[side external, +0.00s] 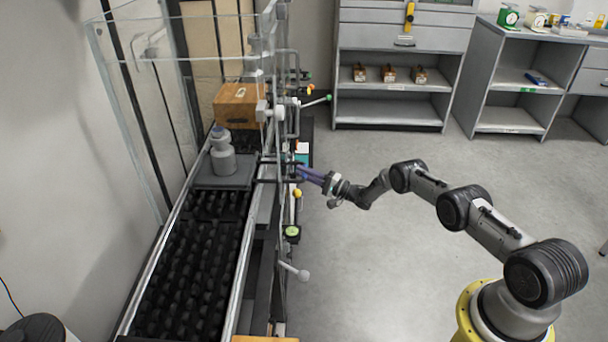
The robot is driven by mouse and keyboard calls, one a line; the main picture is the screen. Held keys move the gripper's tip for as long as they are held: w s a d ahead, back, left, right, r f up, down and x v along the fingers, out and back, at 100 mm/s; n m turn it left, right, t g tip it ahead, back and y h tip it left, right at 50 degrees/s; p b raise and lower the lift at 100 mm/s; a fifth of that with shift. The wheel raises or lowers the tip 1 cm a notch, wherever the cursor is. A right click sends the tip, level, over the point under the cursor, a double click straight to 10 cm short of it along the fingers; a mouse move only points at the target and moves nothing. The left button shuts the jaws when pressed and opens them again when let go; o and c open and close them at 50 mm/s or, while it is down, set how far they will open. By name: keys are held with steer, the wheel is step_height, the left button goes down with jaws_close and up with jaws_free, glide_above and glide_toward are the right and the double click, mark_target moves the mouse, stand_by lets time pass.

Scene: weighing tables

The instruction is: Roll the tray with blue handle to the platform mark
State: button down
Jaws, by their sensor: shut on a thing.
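A grey tray (218,181) lies on the black roller conveyor, with a grey bottle (222,152) upright on it. A dark bar frame (268,180) reaches from the tray's right side through the clear guard. My gripper (299,172) is at the outer end of this frame, outside the guard, and is shut on the tray's handle. A small patch of blue (303,158) shows by the fingers; the rest of the handle is hidden by the gripper. I cannot make out the platform mark in this view.
A wooden box (238,104) stands on the conveyor behind the tray. Bare rollers (195,260) run in front of it. Clear panels and posts, with several knobs and levers (292,270), line the conveyor's right side. The floor (360,270) right of it is open.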

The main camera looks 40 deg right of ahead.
steer(key=c, duration=0.8)
jaws_free()
steer(key=shift+c, duration=0.2)
steer(key=shift+s, duration=0.1)
steer(key=v, duration=1.3)
steer(key=shift+s+d, duration=0.25)
steer(key=shift+s, duration=0.05)
